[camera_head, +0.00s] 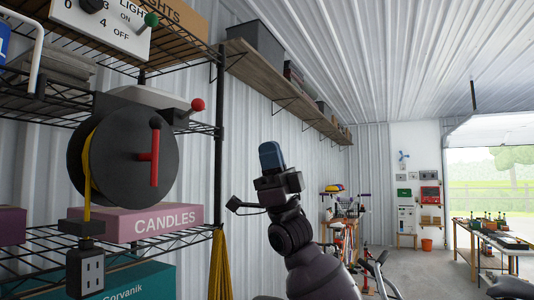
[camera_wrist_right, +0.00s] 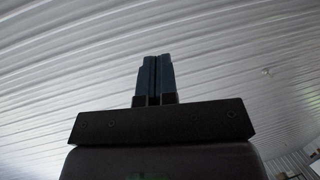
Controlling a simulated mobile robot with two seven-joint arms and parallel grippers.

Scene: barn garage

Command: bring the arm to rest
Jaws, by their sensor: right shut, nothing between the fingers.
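My right gripper (camera_head: 270,156) is raised in the middle of the head view, its fingers pointing up. It is in free air to the right of the wire shelf. In the right wrist view its two dark blue fingers (camera_wrist_right: 154,78) are together, with nothing between them and the ribbed ceiling behind. My right arm comes up from the bottom of the head view. My left gripper is not in view.
A wire shelf rack (camera_head: 219,150) stands at left, holding a black cord reel (camera_head: 122,158), a pink candles box (camera_head: 150,222) and a light switch panel (camera_head: 105,25). A long wooden wall shelf (camera_head: 275,88) runs behind. A workbench (camera_head: 470,237) stands far right.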

